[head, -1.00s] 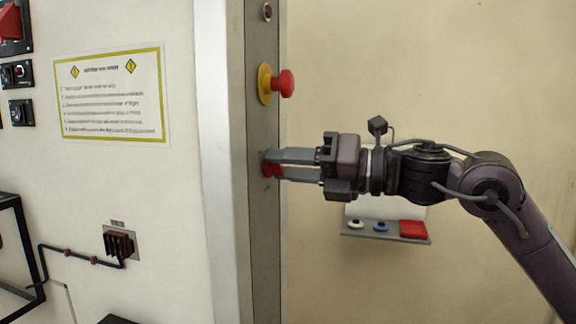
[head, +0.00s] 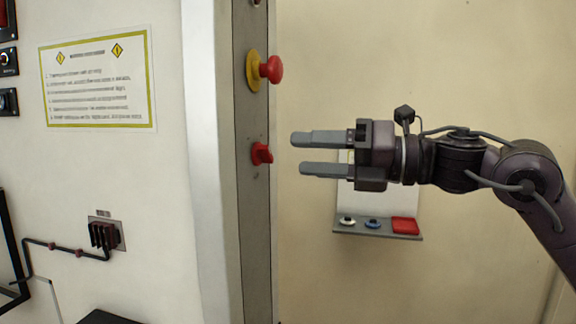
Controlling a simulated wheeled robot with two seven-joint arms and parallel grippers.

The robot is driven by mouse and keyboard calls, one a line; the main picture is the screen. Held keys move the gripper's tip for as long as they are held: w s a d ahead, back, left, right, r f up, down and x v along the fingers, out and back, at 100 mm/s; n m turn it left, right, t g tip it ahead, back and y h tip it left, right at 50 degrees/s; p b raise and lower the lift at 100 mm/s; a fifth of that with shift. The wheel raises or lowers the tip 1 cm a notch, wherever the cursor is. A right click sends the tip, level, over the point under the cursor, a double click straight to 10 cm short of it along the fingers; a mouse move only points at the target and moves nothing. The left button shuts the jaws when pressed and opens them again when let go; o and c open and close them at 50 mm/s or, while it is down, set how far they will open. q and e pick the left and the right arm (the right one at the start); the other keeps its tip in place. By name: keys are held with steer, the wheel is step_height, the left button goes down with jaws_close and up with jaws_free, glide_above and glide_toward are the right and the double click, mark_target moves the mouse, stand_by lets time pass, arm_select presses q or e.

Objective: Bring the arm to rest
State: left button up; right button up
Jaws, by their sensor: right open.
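My right gripper (head: 308,154) is open and empty, its two grey fingers apart and pointing left. It hangs in the air just right of the grey door-frame post (head: 252,220). A small red knob (head: 261,154) sits on that post, left of the fingertips, with a clear gap between them. My right arm (head: 455,160) comes in from the right edge. My left gripper is not in view.
Above the knob is a red mushroom button (head: 271,69) on a yellow base. Behind my gripper a small shelf (head: 376,232) carries a white piece, a blue piece and a red block (head: 405,225). A yellow-bordered notice (head: 98,80) hangs on the left panel.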

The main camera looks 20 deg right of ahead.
steer(key=shift+v, duration=1.15)
